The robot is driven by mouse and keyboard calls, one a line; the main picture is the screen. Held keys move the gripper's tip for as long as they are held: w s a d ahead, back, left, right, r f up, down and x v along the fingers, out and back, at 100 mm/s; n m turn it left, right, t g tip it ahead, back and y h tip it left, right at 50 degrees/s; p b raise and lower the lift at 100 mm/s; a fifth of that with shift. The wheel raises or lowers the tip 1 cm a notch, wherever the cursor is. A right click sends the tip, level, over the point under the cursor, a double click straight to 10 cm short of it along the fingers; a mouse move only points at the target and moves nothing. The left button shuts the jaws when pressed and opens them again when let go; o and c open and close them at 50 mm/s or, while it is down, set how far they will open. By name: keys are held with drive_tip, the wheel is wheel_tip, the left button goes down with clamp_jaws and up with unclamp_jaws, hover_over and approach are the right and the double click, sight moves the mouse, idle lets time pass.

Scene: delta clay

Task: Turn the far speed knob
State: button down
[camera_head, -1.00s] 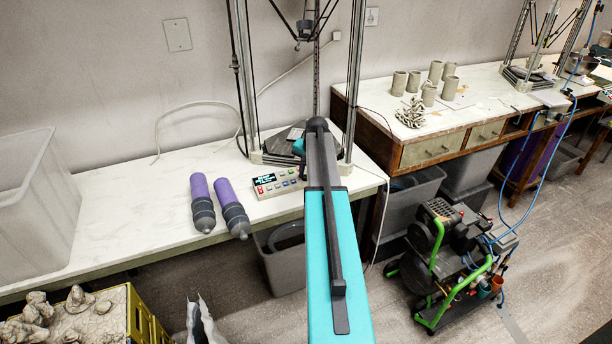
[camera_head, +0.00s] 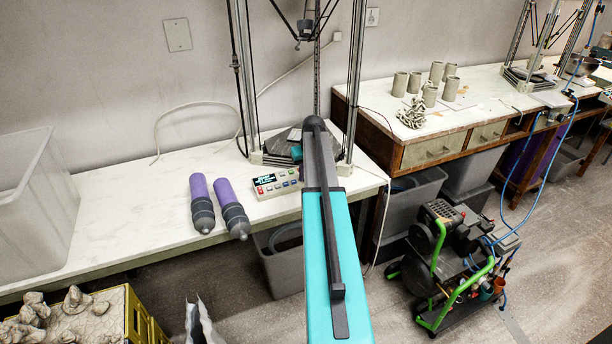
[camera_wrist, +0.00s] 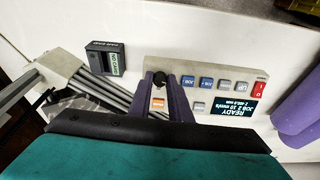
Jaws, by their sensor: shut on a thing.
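In the wrist view, a pale control panel (camera_wrist: 222,73) carries a row of blue and grey buttons, an orange button, a red switch and a lit display that reads upside down. A small round black knob (camera_wrist: 160,77) sits at the panel's left part. My gripper (camera_wrist: 161,84) has its two dark purple fingers on either side of this knob, shut on it. In the head view, the panel (camera_head: 265,191) lies on the white bench at the foot of a tall-framed machine; my arm hides the knob and the fingers there.
Two purple-and-grey cylinders (camera_head: 202,202) lie left of the panel on the bench (camera_head: 120,205). A dark box labelled NO CARD (camera_wrist: 105,58) sits beside the panel. Metal uprights (camera_head: 355,80) of the machine stand close to my arm. A green-framed compressor cart (camera_head: 440,265) stands on the right.

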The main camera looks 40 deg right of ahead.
drive_tip(key=shift+n, duration=0.3)
drive_tip(key=c, duration=1.6)
unclamp_jaws()
drive_tip(key=shift+c, duration=0.2)
drive_tip(key=shift+r, duration=0.1)
drive_tip(key=b+v, duration=0.1)
drive_tip(key=v, duration=1.2)
drive_tip(key=shift+r+b, duration=0.35)
drive_tip(key=shift+s, duration=0.15)
